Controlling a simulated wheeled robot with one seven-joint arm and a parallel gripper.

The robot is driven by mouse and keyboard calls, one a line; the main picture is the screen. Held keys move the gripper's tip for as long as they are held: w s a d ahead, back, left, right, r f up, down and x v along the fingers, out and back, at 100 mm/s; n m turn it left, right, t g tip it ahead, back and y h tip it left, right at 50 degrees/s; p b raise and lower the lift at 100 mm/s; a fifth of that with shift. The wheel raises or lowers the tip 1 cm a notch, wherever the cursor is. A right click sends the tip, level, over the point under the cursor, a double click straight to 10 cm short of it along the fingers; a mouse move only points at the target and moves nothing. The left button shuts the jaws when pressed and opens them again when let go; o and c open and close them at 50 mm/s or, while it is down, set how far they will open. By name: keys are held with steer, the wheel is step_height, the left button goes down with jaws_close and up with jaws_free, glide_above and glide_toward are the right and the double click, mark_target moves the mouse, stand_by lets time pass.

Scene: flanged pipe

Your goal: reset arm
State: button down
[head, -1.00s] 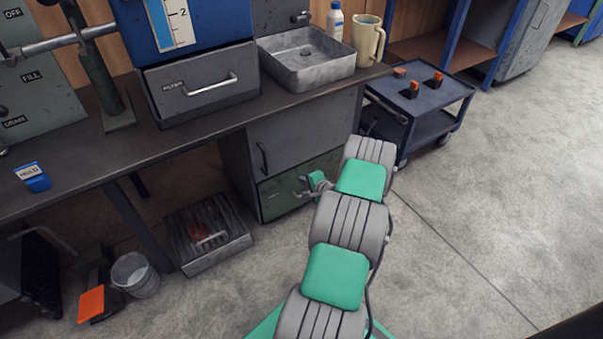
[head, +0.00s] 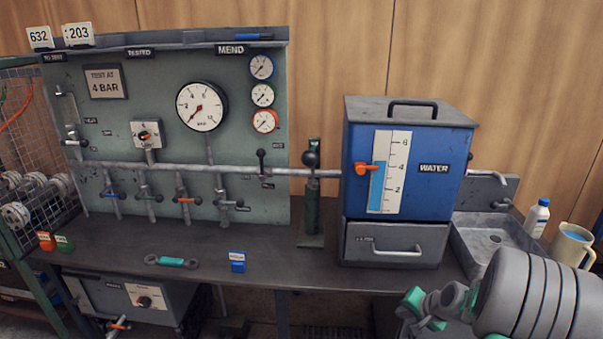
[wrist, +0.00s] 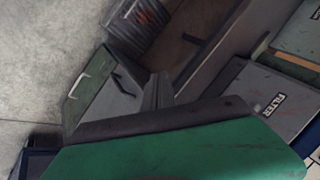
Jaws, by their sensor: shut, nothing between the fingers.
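My gripper (head: 432,308) shows at the lower right of the head view, in front of the bench below the blue water tank. It is shut and holds nothing. Its fingertips are small and partly hidden by its own body. My grey arm link (head: 535,295) fills the corner to its right. The wrist view looks sideways at the cabinet (wrist: 110,90) under the bench and the grey filter drawer (wrist: 258,105). A large green surface fills the bottom of that view.
The bench (head: 330,262) carries a gauge panel (head: 105,125), the water tank (head: 440,190), a metal sink (head: 462,232), a white bottle (head: 537,218) and a cream jug (head: 570,245). A green-and-grey wrench-like tool (head: 170,262) and a blue block (head: 237,262) lie in front of the panel.

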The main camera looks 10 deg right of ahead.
steer(key=s+a+r+n+g+p, duration=0.1)
steer(key=s+a+r+n+p, duration=0.25)
steer(key=a+r, duration=0.55)
steer(key=s+a+r+n+g+p, duration=0.25)
steer(key=a+r+p, duration=0.25)
steer(key=r, duration=0.7)
steer(key=s+a+r+n+h+p, duration=0.1)
steer(key=s+a+r+n+p, duration=0.2)
steer(key=s+a+r+p, duration=0.3)
steer(key=s+r, duration=0.5)
steer(key=s, duration=0.1)
steer(key=shift+s+a+h, duration=0.35)
steer(key=shift+h, duration=0.05)
